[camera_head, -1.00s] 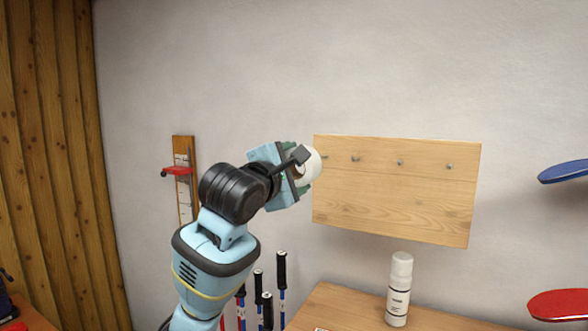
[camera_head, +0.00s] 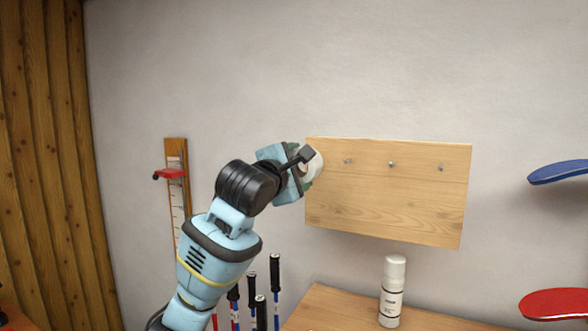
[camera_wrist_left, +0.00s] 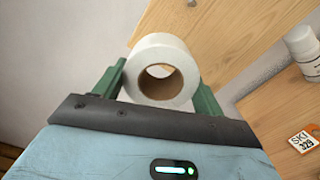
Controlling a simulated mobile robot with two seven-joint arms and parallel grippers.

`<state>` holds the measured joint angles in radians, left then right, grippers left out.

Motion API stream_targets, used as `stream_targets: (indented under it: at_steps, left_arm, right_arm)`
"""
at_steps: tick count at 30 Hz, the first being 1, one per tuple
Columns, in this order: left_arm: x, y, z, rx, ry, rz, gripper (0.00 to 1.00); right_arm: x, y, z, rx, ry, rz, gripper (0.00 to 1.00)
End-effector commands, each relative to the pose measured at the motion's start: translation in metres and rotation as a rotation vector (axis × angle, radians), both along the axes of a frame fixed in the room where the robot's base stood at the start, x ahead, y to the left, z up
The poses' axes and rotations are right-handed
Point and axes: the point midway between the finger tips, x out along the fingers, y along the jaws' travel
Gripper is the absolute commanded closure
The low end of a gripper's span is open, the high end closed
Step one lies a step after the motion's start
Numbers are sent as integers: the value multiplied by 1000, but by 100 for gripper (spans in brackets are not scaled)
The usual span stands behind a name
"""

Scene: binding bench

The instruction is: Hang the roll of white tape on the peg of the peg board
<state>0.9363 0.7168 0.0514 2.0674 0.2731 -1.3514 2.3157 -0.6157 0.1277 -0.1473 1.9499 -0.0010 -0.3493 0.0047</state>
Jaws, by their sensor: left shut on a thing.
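My left gripper (camera_head: 303,168) is shut on the roll of white tape (camera_head: 316,166), holding it in the air at the left edge of the wooden peg board (camera_head: 385,205). In the left wrist view the tape roll (camera_wrist_left: 163,50) sits between the green fingers of the gripper (camera_wrist_left: 160,88), its hole facing the camera. A peg (camera_wrist_left: 192,3) shows above the roll in the wrist view. I cannot tell whether the roll touches the board or a peg. My right gripper is not in view.
A white bottle (camera_head: 393,290) stands on the wooden bench (camera_head: 340,312) below the board. Several ski poles (camera_head: 275,275) stand to its left. A wall gauge with a red slider (camera_head: 170,174) hangs at left. Blue (camera_head: 560,172) and red (camera_head: 555,304) pieces jut in at right.

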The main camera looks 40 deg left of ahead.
Motion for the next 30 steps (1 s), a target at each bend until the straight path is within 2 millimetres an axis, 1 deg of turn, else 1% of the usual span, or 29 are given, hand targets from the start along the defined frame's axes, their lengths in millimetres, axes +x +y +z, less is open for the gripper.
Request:
stream_targets:
  at_steps: [30]
  left_arm:
    - [58,19,-1,0,-2,1,51]
  right_arm:
    - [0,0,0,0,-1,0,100]
